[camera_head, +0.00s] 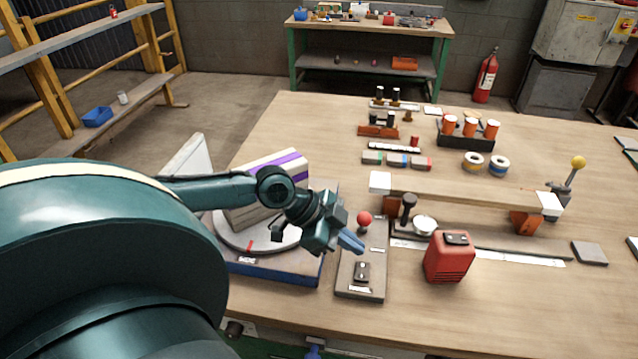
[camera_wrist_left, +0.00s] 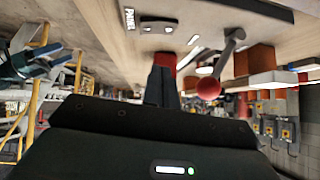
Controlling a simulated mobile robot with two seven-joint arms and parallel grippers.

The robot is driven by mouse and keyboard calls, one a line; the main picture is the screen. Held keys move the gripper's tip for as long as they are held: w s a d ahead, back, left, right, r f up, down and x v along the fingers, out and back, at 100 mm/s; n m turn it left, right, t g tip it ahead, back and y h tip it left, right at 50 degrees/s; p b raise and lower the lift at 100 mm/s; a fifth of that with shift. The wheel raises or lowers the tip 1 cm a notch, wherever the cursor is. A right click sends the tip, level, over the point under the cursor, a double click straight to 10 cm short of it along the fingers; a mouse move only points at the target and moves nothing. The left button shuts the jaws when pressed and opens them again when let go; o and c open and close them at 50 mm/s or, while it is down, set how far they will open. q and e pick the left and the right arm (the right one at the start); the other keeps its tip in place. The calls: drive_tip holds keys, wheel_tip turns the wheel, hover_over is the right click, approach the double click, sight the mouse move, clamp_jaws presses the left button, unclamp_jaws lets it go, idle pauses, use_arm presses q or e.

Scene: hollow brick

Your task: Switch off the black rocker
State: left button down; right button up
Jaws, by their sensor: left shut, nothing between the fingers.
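The black rocker (camera_head: 362,271) sits near the front end of a narrow grey panel (camera_head: 350,285) on the table. In the left wrist view the rocker (camera_wrist_left: 158,26) is near the top, beside a white label reading POWER (camera_wrist_left: 129,18). A lever with a red ball (camera_head: 364,218) stands at the panel's far end; the red ball (camera_wrist_left: 208,88) also shows in the wrist view. My left gripper (camera_head: 352,243) is shut and empty, its blue fingertips above the panel between the lever and the rocker. I see no contact with the rocker.
A striped block (camera_head: 260,173) on a round turntable stands left of the panel. A red box (camera_head: 449,260) stands to its right, in front of a long wooden bar (camera_head: 460,188). Tabletop at the front right (camera_head: 540,310) is clear.

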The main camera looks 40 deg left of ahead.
use_arm(q)
drive_tip(key=w+a+p+v, duration=0.1)
drive_tip(key=p+v, duration=0.4)
drive_tip(key=v, duration=0.3)
drive_tip(key=shift+r, duration=0.2)
use_arm(e)
drive_tip(key=shift+s+d+r+m+g+h, duration=0.15)
drive_tip(key=shift+s+d+g+h, duration=0.1)
drive_tip(key=shift+d, duration=0.25)
drive_tip(key=shift+s+d+r+m+g+h, duration=0.15)
drive_tip(key=shift+s+d+h, duration=0.1)
drive_tip(key=shift+d, duration=0.2)
use_arm(q)
drive_tip(key=shift+s+a, duration=0.1)
use_arm(e)
drive_tip(key=shift+w+r, duration=0.2)
drive_tip(key=shift+w, duration=0.05)
